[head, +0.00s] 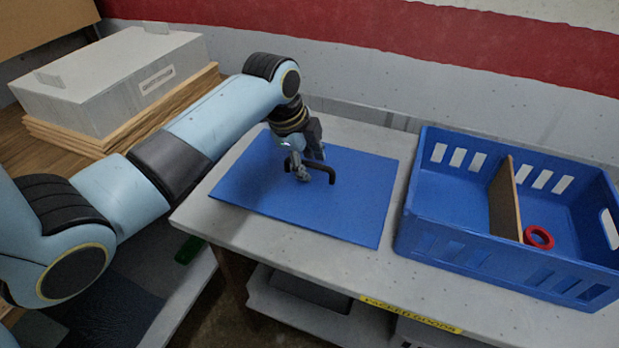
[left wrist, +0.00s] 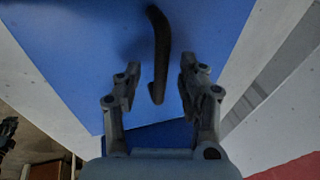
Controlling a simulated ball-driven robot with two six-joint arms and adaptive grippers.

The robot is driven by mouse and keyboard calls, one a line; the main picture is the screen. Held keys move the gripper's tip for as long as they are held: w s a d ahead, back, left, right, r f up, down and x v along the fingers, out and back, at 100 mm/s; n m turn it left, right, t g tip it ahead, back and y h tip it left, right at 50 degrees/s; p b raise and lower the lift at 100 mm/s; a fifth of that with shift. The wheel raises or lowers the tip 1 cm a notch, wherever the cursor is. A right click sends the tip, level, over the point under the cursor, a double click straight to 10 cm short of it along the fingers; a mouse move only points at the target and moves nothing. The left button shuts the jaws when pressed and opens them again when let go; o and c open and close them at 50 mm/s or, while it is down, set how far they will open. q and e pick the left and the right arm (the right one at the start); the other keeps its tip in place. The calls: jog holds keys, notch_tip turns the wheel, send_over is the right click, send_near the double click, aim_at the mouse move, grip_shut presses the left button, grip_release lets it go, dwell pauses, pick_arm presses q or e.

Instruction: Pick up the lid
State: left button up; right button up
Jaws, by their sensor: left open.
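The lid (head: 362,205) is a flat blue panel lying on the grey table, with a black bar handle (head: 333,164) standing up near its middle. My left gripper (head: 311,176) is just above the lid at the handle. In the left wrist view the open fingers (left wrist: 160,90) stand on either side of the near end of the dark handle (left wrist: 161,50), with a gap on both sides. The blue lid also fills much of the left wrist view (left wrist: 70,55). My right gripper is not in view.
A blue crate (head: 470,247) with a brown divider (head: 505,195) and a red ring (head: 538,237) stands to the right of the lid. A grey box (head: 110,85) sits on wooden boards at the upper left. A yellow label (head: 410,314) marks the table's front edge.

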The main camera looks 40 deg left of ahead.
pick_arm(q)
grip_shut()
dwell(0.7)
